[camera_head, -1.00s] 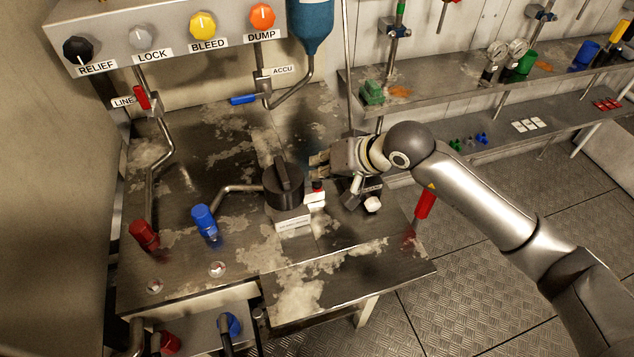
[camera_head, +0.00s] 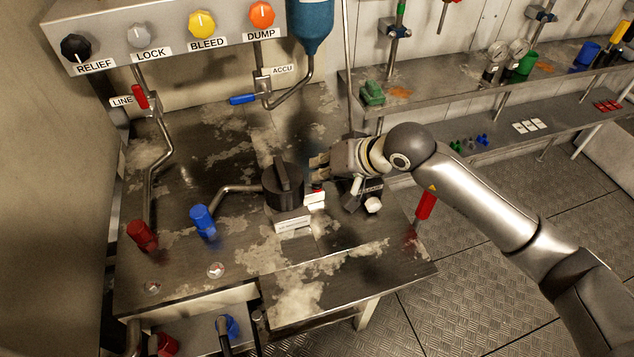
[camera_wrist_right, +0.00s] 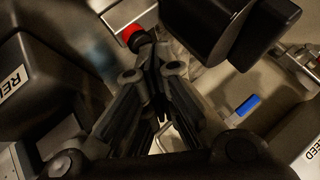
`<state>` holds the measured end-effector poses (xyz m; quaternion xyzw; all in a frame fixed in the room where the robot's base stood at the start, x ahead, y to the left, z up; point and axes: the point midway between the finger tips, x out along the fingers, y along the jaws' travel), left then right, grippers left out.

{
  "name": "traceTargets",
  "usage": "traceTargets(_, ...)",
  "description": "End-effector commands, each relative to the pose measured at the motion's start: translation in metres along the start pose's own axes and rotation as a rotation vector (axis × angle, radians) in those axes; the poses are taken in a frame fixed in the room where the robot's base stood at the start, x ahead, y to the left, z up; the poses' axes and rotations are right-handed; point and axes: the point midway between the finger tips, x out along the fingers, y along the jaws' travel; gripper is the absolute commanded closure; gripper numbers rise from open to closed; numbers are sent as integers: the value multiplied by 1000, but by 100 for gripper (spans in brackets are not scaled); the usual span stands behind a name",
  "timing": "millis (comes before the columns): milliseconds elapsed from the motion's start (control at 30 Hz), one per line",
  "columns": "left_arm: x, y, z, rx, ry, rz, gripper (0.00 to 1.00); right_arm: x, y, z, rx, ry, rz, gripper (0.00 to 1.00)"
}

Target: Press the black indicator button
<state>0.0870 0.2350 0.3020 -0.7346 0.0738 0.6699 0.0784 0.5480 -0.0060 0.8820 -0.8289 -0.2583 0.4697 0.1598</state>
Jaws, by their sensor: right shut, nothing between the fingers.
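A round black device with a raised bar on top (camera_head: 283,185) stands on the worn metal bench, with a white label plate in front of it. Right beside it is a small white block with a red top (camera_head: 315,196). I cannot make out which part is the black indicator button. My right gripper (camera_head: 318,168) is shut and empty, just right of the black device and above the white block. In the right wrist view its fingertips (camera_wrist_right: 152,75) are together, near a red button (camera_wrist_right: 131,36) and a black part (camera_wrist_right: 235,30). My left gripper is not in view.
Blue (camera_head: 202,220) and red (camera_head: 142,235) capped pipes stand at the bench's left. A panel with RELIEF, LOCK, BLEED and DUMP knobs (camera_head: 165,35) overhangs the back. A red-handled lever (camera_head: 426,205) stands at the right edge. The bench's front right is clear.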

Motion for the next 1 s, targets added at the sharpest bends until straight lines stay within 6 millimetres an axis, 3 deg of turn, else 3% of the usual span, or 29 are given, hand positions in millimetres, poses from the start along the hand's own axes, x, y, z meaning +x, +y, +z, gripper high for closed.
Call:
traceTargets(667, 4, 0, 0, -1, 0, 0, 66, 2, 2, 2, 0, -3, 2, 100)
traceTargets(1000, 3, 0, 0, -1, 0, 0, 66, -8, -5, -5, -1, -2, 2, 100)
